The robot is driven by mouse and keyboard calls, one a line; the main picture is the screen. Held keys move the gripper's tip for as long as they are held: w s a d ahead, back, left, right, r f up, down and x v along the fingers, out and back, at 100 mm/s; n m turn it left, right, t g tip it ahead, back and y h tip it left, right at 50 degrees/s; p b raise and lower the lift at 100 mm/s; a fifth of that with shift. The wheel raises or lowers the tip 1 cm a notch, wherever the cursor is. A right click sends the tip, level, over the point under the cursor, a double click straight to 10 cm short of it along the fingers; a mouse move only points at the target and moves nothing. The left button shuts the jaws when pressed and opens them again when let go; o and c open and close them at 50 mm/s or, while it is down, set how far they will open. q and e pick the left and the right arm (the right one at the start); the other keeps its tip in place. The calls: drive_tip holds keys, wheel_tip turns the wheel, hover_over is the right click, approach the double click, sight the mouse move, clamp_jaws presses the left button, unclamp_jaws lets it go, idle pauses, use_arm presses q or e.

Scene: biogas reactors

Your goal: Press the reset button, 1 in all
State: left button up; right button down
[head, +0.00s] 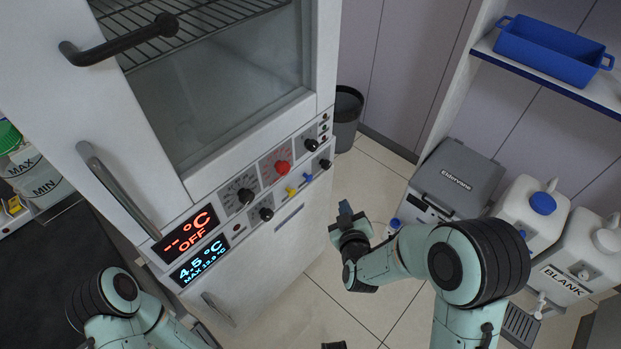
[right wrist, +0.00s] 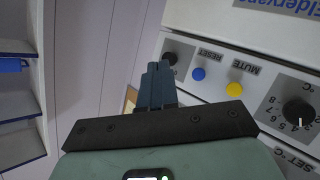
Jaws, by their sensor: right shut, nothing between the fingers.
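The blue reset button (head: 308,177) sits on the control panel of the white cabinet, near the panel's right end. In the right wrist view the blue button (right wrist: 198,74) shows upside down under the label RESET, beside the yellow MUTE button (right wrist: 234,89). My right gripper (head: 345,208) is shut and empty, to the right of the panel and apart from it in the head view. Its closed fingers (right wrist: 158,72) appear left of the blue button in the wrist view, with a black knob (right wrist: 170,58) just beyond.
The cabinet (head: 300,235) has several knobs, a red dial (head: 283,168), displays (head: 190,233) and protruding door handles (head: 118,188). A grey box (head: 455,180) and white canisters (head: 535,208) stand at right, below a shelf with a blue tray (head: 550,52). Open floor lies before the panel's right end.

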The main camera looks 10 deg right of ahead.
sight(309, 179)
drive_tip(key=shift+r, duration=0.15)
drive_tip(key=w+a, duration=0.5)
drive_tip(key=w, duration=0.2)
drive_tip(key=shift+a+p, duration=0.2)
drive_tip(key=shift+p, duration=0.25)
drive_tip(key=shift+w, duration=0.1)
idle(2.0)
drive_tip(key=shift+w+a, duration=0.25)
drive_tip(key=shift+w+a, duration=0.55)
drive_tip(key=shift+w, duration=0.1)
idle(1.1)
idle(0.3)
drive_tip(key=shift+s+d, duration=0.8)
drive_tip(key=shift+s, duration=0.2)
drive_tip(key=shift+s+d, duration=0.1)
